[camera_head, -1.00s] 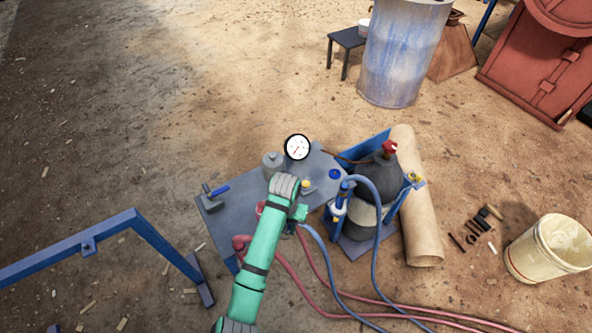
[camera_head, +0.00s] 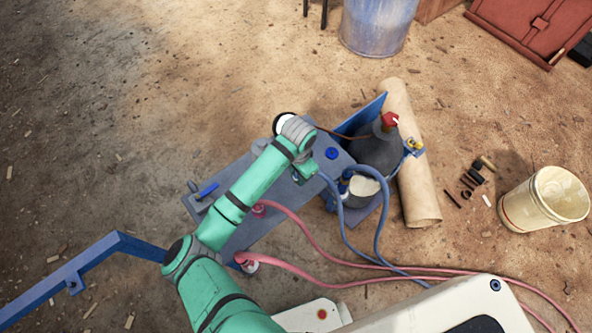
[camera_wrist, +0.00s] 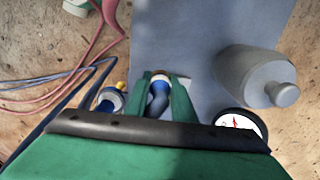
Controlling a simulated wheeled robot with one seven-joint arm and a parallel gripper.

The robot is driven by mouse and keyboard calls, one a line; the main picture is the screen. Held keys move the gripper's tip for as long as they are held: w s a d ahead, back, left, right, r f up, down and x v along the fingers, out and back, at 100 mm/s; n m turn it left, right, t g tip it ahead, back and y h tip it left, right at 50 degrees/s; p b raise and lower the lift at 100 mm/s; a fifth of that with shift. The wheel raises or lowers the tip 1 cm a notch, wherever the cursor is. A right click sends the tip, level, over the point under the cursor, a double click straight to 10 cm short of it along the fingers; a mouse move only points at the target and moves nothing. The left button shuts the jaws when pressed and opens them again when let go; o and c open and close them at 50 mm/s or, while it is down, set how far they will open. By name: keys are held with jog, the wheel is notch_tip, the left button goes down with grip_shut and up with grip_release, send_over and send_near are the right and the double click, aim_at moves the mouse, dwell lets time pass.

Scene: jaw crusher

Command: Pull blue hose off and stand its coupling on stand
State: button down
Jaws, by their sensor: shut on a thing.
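My gripper (camera_wrist: 163,97) is shut on the blue hose's coupling (camera_wrist: 159,88), with a finger on each side. A brass-coloured ring shows at the coupling's far end, and the dark blue hose (camera_wrist: 154,106) bends back towards my palm. In the head view the blue hose (camera_head: 333,197) runs from my gripper (camera_head: 308,174) down to the ground. The grey bench top (camera_head: 236,207) lies beneath. I cannot tell whether the coupling touches anything below. A blue round piece (camera_head: 331,153) sits on the bench right of my gripper. I cannot make out the stand for certain.
A gauge (camera_wrist: 238,121) and grey cylinder (camera_wrist: 250,75) stand close on the bench. A blue fitting with a yellow top (camera_wrist: 108,99) is near the left finger. A dark tank (camera_head: 378,153), pink hoses (camera_head: 315,240) and blue rail (camera_head: 90,262) lie around.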

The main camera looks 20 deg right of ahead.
aim_at(298, 188)
jog(key=shift+s+d+f, duration=0.1)
jog(key=shift+s+f, duration=0.1)
jog(key=shift+f, duration=0.35)
jog(key=shift+s+f, duration=0.15)
jog(key=shift+f, duration=2.1)
jog(key=shift+f, duration=0.15)
jog(key=c, duration=1.4)
grip_release()
jog(key=shift+c, duration=0.2)
notch_tip(298, 188, up, 11)
jog(key=shift+f, duration=0.1)
